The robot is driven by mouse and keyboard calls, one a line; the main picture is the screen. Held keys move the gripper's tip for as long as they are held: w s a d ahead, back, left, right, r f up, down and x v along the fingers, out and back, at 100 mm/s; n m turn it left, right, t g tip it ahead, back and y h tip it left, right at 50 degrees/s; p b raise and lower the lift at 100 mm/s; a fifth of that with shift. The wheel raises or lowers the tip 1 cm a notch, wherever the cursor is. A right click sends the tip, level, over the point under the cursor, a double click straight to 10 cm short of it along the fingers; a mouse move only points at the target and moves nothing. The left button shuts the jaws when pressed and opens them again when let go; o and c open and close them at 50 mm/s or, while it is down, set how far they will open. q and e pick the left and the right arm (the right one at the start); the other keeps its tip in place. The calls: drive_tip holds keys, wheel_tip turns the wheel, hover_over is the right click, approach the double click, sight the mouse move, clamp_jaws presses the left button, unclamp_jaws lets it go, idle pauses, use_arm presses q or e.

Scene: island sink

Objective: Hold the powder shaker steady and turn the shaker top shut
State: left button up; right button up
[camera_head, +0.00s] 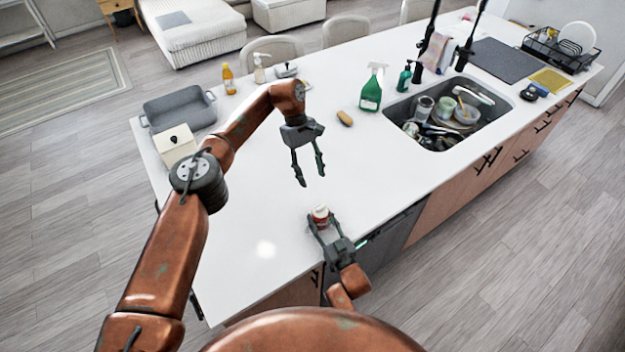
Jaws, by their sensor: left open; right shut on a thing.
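The powder shaker (320,215) is a small red and white container standing on the white island top near its front edge. My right gripper (322,221) is shut on the shaker, with a finger on each side of it. The shaker top is too small to tell whether it is turned open or shut. My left gripper (311,183) is open and empty above the counter, up and slightly left of the shaker, with its fingers pointing down. It is apart from the shaker.
The sink (447,113) full of dishes lies to the right. A green spray bottle (371,90), a brown sponge-like item (345,118), a grey roasting pan (180,109) and a cream canister (175,144) stand around the counter. The white counter (262,222) left of the shaker is clear.

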drive_tip(key=o, duration=1.4)
drive_tip(key=shift+c, duration=0.2)
drive_tip(key=shift+s, duration=0.1)
